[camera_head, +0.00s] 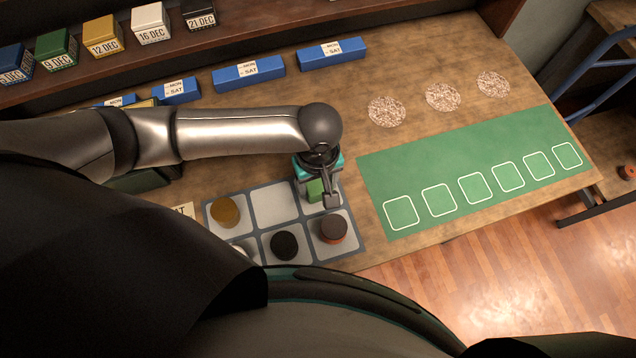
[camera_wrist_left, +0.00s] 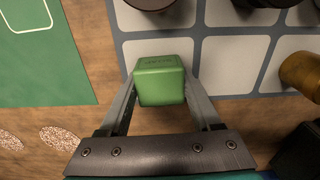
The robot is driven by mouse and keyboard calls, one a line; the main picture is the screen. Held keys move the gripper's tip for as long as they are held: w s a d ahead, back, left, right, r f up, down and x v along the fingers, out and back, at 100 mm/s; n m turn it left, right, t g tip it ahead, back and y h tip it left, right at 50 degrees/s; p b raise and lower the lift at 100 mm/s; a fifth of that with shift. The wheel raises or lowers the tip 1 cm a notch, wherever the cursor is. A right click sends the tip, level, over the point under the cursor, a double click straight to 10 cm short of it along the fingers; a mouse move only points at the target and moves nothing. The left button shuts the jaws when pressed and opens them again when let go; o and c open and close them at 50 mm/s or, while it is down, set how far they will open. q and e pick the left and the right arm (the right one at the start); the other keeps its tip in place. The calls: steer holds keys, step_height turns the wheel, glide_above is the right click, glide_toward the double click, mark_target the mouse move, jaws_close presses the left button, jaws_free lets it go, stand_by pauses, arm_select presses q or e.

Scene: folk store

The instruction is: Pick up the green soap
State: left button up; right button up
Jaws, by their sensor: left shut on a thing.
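The green soap (camera_head: 316,189) is a small green block at the upper right compartment of the grey sectioned tray (camera_head: 355,240). In the left wrist view the green soap (camera_wrist_left: 160,80) sits between my two fingers, with faint marks on its top. My left gripper (camera_head: 325,195) is shut on it, and in the wrist view the gripper (camera_wrist_left: 160,95) has a finger against each side. The gripper hides part of the soap in the head view. I cannot tell whether the soap touches the tray. My right gripper is not in view.
The tray also holds a brown-gold round soap (camera_head: 224,212), a black one (camera_head: 284,245) and a dark reddish one (camera_head: 333,230). A green mat (camera_head: 430,170) with white outlined squares lies to the right. Blue boxes (camera_head: 249,73) line the table's back.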

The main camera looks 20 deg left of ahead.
arm_select(q)
steer(key=c, duration=0.4)
steer(key=shift+o, duration=0.2)
steer(key=shift+r, duration=0.15)
